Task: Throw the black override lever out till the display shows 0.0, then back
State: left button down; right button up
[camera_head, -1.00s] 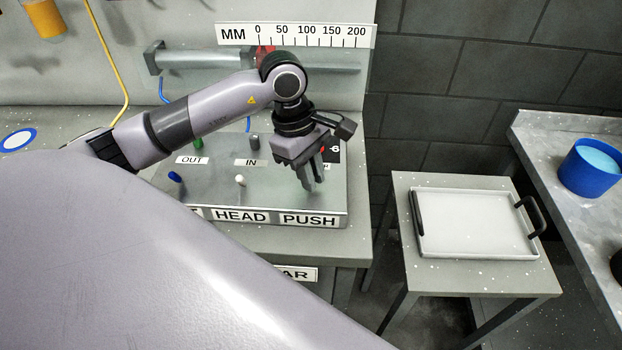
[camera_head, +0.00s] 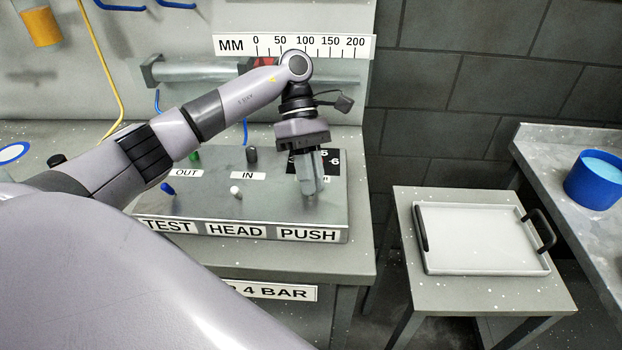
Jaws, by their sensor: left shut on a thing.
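My left gripper (camera_head: 309,190) points down over the right part of the grey control box, above the PUSH label (camera_head: 308,235). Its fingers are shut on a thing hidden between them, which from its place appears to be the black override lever. The lever's own surface and angle cannot be made out. The black display (camera_head: 331,168) stands just behind the gripper and is partly covered by it. My right gripper is not in view.
The box also carries a blue lever (camera_head: 167,188), a white-tipped lever (camera_head: 235,191), a dark grey lever (camera_head: 251,154) and a green one (camera_head: 194,156). A cylinder lies behind, under the MM scale (camera_head: 294,46). A white tray (camera_head: 480,238) rests on a stand at right.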

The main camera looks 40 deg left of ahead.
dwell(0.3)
pick_arm(q)
jog(key=c, duration=1.1)
grip_release()
jog(key=v, duration=0.6)
jog(key=shift+w+a+r, duration=0.25)
jog(key=shift+a+r, duration=0.15)
jog(key=shift+r, duration=0.1)
